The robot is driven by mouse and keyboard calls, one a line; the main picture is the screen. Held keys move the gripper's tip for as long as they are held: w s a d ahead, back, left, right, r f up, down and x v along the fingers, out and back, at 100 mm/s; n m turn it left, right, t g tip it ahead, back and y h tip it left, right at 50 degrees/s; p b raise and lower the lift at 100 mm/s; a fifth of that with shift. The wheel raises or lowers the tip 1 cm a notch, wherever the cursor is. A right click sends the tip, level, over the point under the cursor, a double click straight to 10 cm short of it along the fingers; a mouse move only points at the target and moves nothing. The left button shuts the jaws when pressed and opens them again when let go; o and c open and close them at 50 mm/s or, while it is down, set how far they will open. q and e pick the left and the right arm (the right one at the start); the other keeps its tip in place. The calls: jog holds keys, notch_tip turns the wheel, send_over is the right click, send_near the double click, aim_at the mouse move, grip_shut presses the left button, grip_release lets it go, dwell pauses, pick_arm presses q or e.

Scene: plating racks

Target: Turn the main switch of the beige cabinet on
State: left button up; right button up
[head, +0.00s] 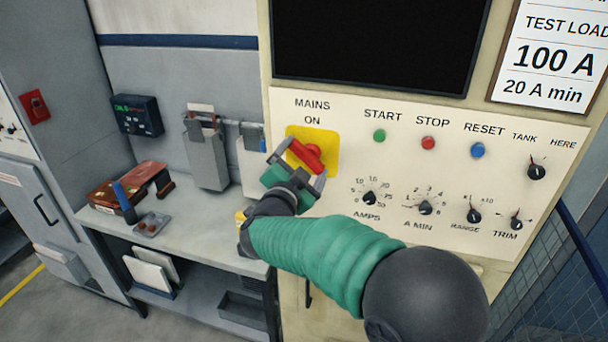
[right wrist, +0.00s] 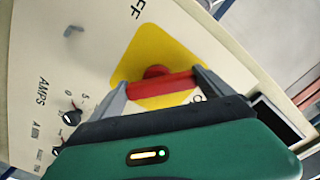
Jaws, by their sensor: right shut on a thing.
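The beige cabinet (head: 340,195) fills the right half of the head view, with a pale control panel. Its main switch is a red handle (head: 306,154) on a yellow plate (head: 325,137), under the words MAINS ON. In the head view the handle lies tilted, from upper left to lower right. My right gripper (head: 305,167) is at the handle, its grey fingers on either side of it. In the right wrist view the red handle (right wrist: 160,86) lies between the two fingers, and the gripper is shut on it. My left gripper is not in view.
Green, red and blue buttons (head: 428,143) and several black knobs (head: 425,207) sit on the panel to the right. A bench (head: 190,225) with boxes and small parts stands to the left. A blue mesh fence (head: 560,270) is at the lower right.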

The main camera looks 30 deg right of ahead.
jog(key=m+b, duration=0.4)
jog(key=b, duration=0.1)
jog(key=m+b, duration=0.2)
jog(key=shift+s+f, duration=0.2)
jog(key=shift+f, duration=0.2)
jog(key=shift+s+r+m+b, duration=0.1)
jog(key=shift+r+m+b, duration=0.05)
jog(key=shift+m+b, duration=1.65)
jog(key=o, duration=1.1)
jog(key=shift+s+r, duration=0.2)
jog(key=shift+r, duration=0.05)
jog(key=shift+s+a, duration=0.15)
jog(key=shift+a, duration=0.1)
jog(key=b+v, duration=0.2)
jog(key=v, duration=1.4)
jog(key=shift+a, duration=0.2)
